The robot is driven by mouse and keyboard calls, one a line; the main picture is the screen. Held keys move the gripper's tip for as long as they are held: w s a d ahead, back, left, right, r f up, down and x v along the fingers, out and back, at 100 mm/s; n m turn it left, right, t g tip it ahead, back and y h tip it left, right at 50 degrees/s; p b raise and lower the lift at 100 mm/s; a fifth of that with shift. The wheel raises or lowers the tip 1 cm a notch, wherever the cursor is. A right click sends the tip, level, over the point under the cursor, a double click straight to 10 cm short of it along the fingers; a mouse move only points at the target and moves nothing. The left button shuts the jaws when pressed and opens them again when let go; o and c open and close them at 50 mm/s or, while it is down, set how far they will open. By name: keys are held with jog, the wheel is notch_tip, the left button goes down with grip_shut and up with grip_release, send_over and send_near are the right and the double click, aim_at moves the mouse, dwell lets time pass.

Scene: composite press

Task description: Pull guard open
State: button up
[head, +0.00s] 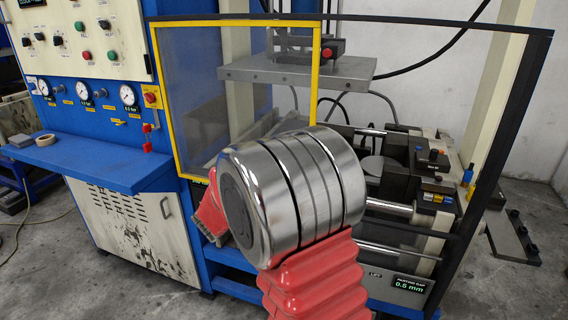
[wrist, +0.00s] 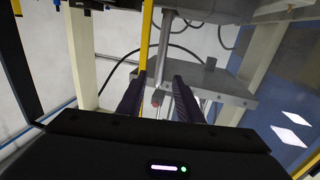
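The guard (head: 317,75) is a clear mesh panel in a yellow frame. In the head view it covers the left part of the press opening, and the right part is uncovered. In the wrist view a yellow upright bar of the guard (wrist: 148,35) runs down to the left fingertip; I cannot tell whether they touch. My gripper (wrist: 159,77) has two dark fingers standing apart, with nothing visibly clamped between them. In the head view my gripper is hidden behind my own arm's metal joint and red sleeve.
A grey platen (head: 345,72) hangs inside the press, with guide rods and tooling (head: 425,160) below. A black frame (head: 500,120) bounds the opening on the right. The control panel (head: 85,35), gauges and a blue shelf (head: 75,160) stand at the left.

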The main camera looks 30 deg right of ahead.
jog(key=v, duration=0.5)
jog(key=shift+a, duration=0.1)
dwell(0.4)
